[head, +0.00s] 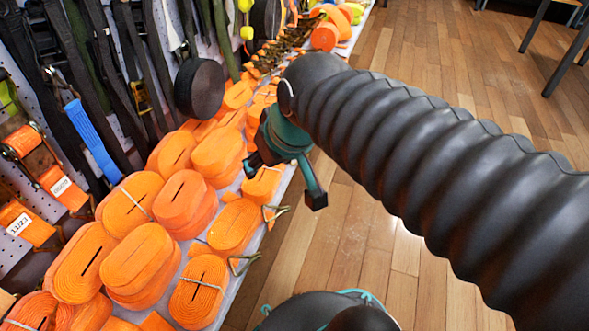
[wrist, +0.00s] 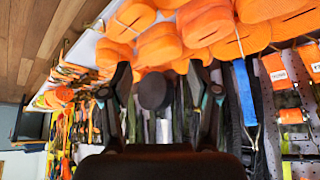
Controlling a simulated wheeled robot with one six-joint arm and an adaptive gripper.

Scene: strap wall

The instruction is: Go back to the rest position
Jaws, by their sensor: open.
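My gripper (head: 285,181) is open, with its dark fingers spread, near the front edge of the shelf of orange rolled straps (head: 185,203). In the wrist view my gripper (wrist: 160,72) shows nothing between its fingertips, and orange rolls and a black round roll (wrist: 154,91) lie beyond. My ribbed black arm crosses the right of the head view and hides part of the floor. The head view does not show clearly whether a fingertip touches a roll.
Straps hang on the pegboard wall (head: 14,90), including a blue one (head: 92,140) and a black round roll (head: 199,87). Rolls crowd the white shelf (head: 262,228). Open wooden floor (head: 415,50) lies to the right, with dark furniture legs (head: 535,25) at the far corner.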

